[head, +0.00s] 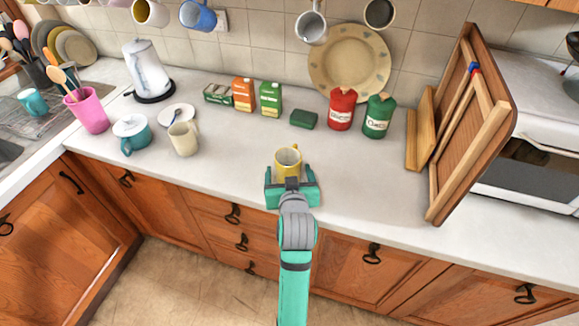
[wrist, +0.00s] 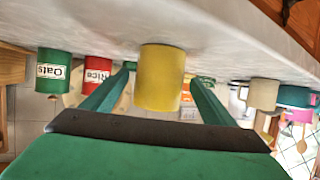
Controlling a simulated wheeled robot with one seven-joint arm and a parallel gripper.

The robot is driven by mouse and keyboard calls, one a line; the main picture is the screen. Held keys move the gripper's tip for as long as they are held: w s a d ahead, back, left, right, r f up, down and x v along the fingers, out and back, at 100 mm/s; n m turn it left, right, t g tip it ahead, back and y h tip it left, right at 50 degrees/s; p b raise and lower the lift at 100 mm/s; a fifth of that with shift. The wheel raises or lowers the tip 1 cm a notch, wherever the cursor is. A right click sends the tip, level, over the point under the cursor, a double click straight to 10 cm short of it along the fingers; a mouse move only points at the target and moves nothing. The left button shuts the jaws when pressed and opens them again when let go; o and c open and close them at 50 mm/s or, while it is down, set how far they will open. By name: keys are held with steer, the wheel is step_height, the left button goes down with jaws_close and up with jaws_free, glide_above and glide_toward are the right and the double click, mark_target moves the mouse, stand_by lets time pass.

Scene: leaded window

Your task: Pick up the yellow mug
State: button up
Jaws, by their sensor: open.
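The yellow mug (head: 288,160) stands upright on the white counter near its front edge in the head view. It also shows in the wrist view (wrist: 160,78), which is upside down, as a plain yellow cylinder. My gripper (head: 291,184) is at the mug, low over the counter, coming from the front. Its two green fingers are open, and in the wrist view (wrist: 160,98) they lie to either side of the mug with a gap on each side. The mug's lower part is partly hidden by my gripper in the head view.
Red (head: 341,108) and green (head: 379,116) canisters, a green block (head: 304,119) and small boxes (head: 243,94) stand behind. Wooden boards (head: 470,125) lean at the right. The counter beside the mug is clear.

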mark_target(288, 162)
steer(key=x, duration=0.4)
steer(key=shift+w+f, duration=0.1)
steer(key=shift+w, duration=0.05)
steer(key=c, duration=1.4)
steer(key=shift+o, duration=0.2)
